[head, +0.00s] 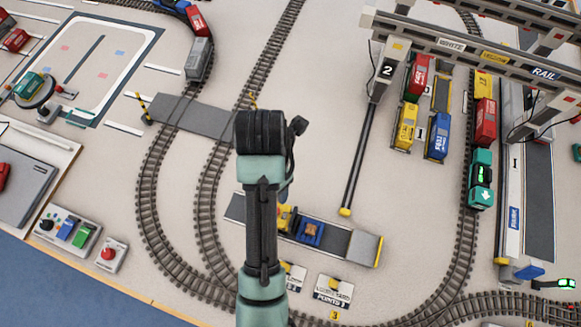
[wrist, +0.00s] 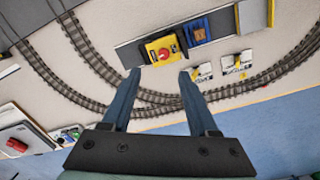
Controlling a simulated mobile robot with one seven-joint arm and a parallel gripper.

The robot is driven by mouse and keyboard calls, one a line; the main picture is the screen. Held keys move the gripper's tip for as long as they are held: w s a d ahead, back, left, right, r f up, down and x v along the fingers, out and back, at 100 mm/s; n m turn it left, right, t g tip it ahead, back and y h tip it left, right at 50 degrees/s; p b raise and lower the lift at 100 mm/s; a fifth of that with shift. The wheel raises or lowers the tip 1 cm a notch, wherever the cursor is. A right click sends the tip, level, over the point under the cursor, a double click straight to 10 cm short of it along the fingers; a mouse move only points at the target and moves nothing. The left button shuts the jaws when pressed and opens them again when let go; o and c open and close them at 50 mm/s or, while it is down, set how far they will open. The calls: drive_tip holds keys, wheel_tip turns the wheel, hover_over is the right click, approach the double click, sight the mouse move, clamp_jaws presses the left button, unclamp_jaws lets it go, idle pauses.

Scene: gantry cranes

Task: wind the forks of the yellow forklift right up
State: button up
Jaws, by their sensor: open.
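The yellow forklift (wrist: 161,50) stands on a dark grey strip in the wrist view, with a round red knob on top. A blue pallet or crate (wrist: 196,33) with a brown load sits just to its right. In the head view the forklift (head: 284,216) is partly hidden behind my arm, and the blue crate (head: 309,232) shows beside it. My gripper (wrist: 159,75) is open and empty, its two fingers pointing towards the forklift, one to each side of it in the picture. They look apart from it. The forks and their height cannot be made out.
Curved railway tracks (wrist: 90,55) run around the strip. Small sign plates (head: 334,291) stand in front of it. A grey ramp block (head: 363,248) ends the strip at right. The gantry crane (head: 470,48) stands at upper right, and a button panel (head: 67,231) at lower left.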

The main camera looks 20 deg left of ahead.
drive_tip(key=shift+n, duration=0.3)
drive_tip(key=f, duration=0.9)
drive_tip(key=s+f, duration=0.1)
drive_tip(key=f, duration=0.3)
drive_tip(key=shift+f, duration=0.25)
clamp_jaws()
